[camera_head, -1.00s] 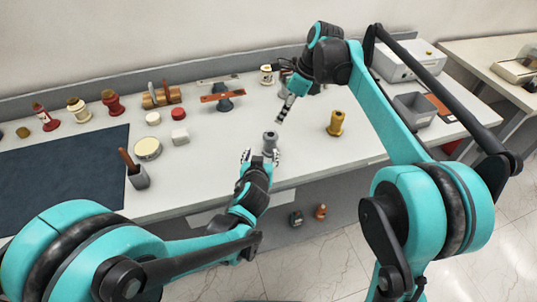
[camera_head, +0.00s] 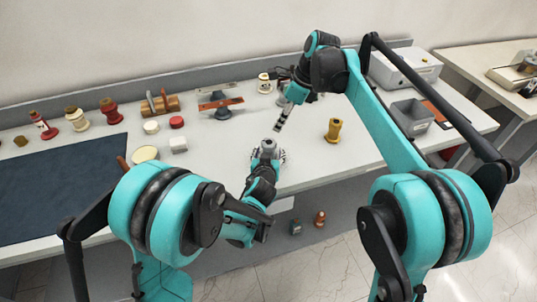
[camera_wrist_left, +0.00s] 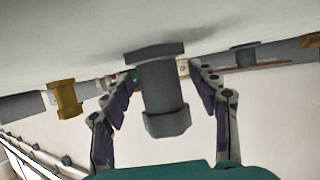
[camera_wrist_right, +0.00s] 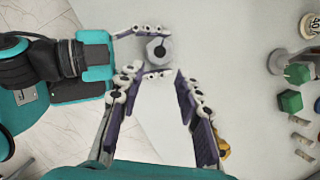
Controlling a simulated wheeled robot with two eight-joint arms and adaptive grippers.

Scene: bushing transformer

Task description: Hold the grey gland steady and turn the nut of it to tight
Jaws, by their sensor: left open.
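The grey gland (camera_head: 268,145) stands upright near the table's front edge, its hexagonal nut (camera_wrist_right: 159,51) on top. The left wrist view shows the gland (camera_wrist_left: 160,85) upside down, with the nut (camera_wrist_left: 168,122) at the picture's lower end. My left gripper (camera_head: 268,156) is open, low at the table, with one finger on each side of the gland body; I cannot tell whether they touch it. My right gripper (camera_wrist_right: 157,74) is open and empty, pointing down above and slightly off the gland; in the head view (camera_head: 280,124) it is just behind and above it.
A yellow gland-like part (camera_head: 333,130) stands to the right. A grey stand with a reddish bar (camera_head: 221,105) is behind. A grey bin (camera_head: 411,116) is at the right. Several insulators and a dark mat (camera_head: 60,185) are at the left.

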